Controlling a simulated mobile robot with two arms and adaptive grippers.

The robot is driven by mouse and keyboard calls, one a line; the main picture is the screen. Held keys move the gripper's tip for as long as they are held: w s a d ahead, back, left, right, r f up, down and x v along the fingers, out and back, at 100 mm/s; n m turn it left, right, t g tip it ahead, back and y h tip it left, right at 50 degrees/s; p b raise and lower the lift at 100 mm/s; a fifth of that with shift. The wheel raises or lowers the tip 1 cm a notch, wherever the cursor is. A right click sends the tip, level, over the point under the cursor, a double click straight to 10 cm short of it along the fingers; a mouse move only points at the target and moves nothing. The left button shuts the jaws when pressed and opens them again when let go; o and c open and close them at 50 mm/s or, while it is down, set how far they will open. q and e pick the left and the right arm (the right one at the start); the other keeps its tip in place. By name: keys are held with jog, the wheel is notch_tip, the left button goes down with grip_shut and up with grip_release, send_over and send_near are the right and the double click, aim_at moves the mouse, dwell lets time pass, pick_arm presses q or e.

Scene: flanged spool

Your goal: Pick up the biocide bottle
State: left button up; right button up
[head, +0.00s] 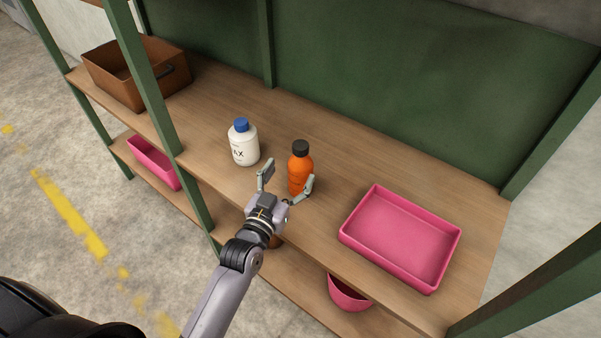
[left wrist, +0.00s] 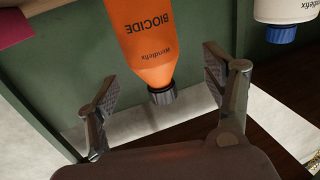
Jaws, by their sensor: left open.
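The biocide bottle (head: 301,168) is orange with a black cap and stands upright on the upper wooden shelf. In the left wrist view the biocide bottle (left wrist: 151,38) appears upside down, with its BIOCIDE label readable and its base cut off by the frame. My left gripper (head: 289,177) is open in front of the bottle, one finger toward each side of it. In the left wrist view the left gripper (left wrist: 160,80) shows a gap between each finger and the bottle, and holds nothing. My right gripper is not in view.
A white bottle (head: 243,146) with a blue cap stands left of the biocide bottle. A pink tray (head: 379,272) lies to the right. A brown bin (head: 112,87) sits at the far left. Green posts (head: 148,75) frame the shelf. Pink containers (head: 152,163) are on the lower shelf.

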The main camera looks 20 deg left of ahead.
aim_at(301, 160)
pick_arm(q)
jog(key=w, duration=0.3)
jog(key=w+d+p, duration=0.1)
jog(key=shift+w+d+r, duration=0.1)
jog(key=shift+w+r, duration=0.2)
jog(key=shift+w, duration=0.1)
jog(key=shift+w+f, duration=0.1)
jog(key=shift+w, duration=0.25)
jog(key=shift+c, duration=0.2)
grip_shut()
